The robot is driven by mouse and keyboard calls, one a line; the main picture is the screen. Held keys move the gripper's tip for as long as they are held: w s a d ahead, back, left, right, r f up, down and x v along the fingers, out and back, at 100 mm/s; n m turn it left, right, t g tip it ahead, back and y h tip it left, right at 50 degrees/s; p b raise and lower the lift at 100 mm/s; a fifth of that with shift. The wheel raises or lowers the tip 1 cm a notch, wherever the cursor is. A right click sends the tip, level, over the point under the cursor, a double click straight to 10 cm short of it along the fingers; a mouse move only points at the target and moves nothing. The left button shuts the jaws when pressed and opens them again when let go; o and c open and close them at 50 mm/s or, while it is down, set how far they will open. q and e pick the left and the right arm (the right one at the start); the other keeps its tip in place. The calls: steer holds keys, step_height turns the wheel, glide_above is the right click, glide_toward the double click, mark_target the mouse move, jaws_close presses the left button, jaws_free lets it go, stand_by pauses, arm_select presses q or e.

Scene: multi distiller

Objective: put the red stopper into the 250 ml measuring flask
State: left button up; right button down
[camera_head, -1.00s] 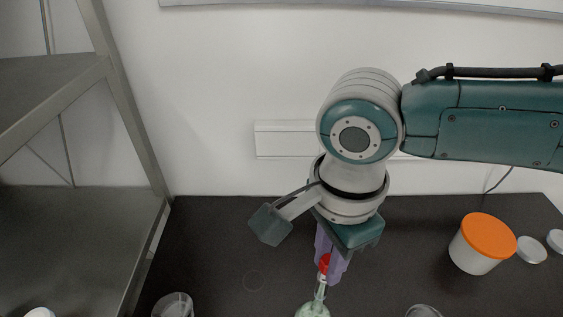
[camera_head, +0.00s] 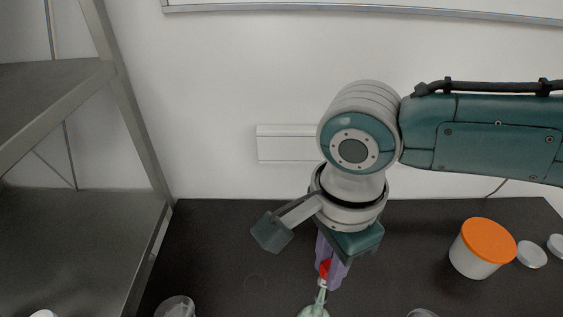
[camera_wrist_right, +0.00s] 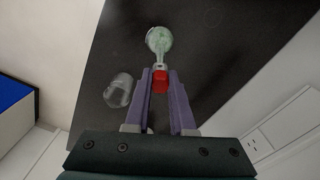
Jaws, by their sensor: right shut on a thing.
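The red stopper (camera_head: 325,267) is between the purple fingers of my right gripper (camera_head: 327,274), which is shut on it. It also shows in the right wrist view (camera_wrist_right: 160,81) between the fingertips (camera_wrist_right: 160,84). The measuring flask (camera_head: 314,311), pale green, stands below, cut off by the bottom edge of the head view. In the right wrist view the flask (camera_wrist_right: 159,42) shows its round body and narrow neck pointing toward the stopper. The stopper is at the neck's mouth; I cannot tell whether it is seated. My left gripper is not in view.
A clear glass beaker (camera_head: 175,307) stands left of the flask, and another glass rim (camera_head: 423,313) shows to the right. A white tub with an orange lid (camera_head: 483,248) and white lids (camera_head: 531,254) stand farther right. A metal shelf (camera_head: 60,230) stands at the left.

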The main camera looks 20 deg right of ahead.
steer(key=shift+f+b, duration=0.35)
steer(key=shift+f, duration=0.25)
steer(key=c, duration=0.7)
jaws_free()
step_height(320, 180, up, 10)
